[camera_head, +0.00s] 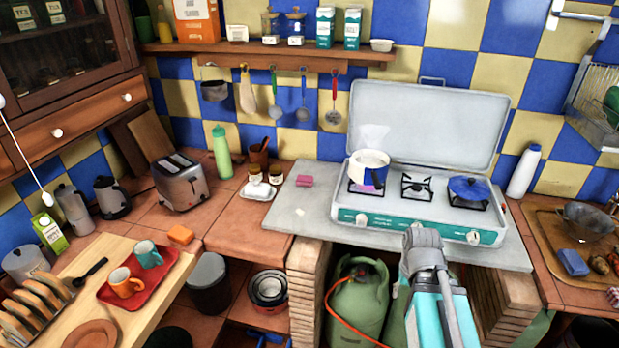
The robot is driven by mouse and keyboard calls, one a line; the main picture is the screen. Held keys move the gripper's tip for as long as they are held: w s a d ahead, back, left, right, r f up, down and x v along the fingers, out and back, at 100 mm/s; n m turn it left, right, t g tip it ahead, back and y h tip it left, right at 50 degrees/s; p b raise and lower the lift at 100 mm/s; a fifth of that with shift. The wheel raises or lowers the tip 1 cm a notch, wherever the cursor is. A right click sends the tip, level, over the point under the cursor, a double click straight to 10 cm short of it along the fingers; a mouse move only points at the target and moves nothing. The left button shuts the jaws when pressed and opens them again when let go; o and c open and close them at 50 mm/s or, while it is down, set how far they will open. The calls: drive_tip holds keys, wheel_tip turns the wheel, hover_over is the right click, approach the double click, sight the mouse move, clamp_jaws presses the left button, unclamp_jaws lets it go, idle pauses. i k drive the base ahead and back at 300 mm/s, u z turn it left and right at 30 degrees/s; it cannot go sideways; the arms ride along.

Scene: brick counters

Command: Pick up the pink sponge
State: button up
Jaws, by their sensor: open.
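A small pink sponge (304,181) lies on the grey slab (296,208), near its back left corner and to the left of the camping stove (420,212). Nothing touches the sponge from above, and its top shows clearly. My arm rises from the bottom of the view, in front of the stove, well to the right of the sponge and apart from it. Only teal and grey arm links show; I see no gripper fingers.
The open stove carries a white pot (368,167) on its left burner and a blue lid (468,188) on the right one. A white dish with jars (258,190) stands left of the sponge. An orange sponge (181,234) lies further left. The slab's front left is mostly clear.

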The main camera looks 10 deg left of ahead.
sight(303, 181)
drive_tip(key=i, duration=0.85)
drive_tip(key=u, duration=0.05)
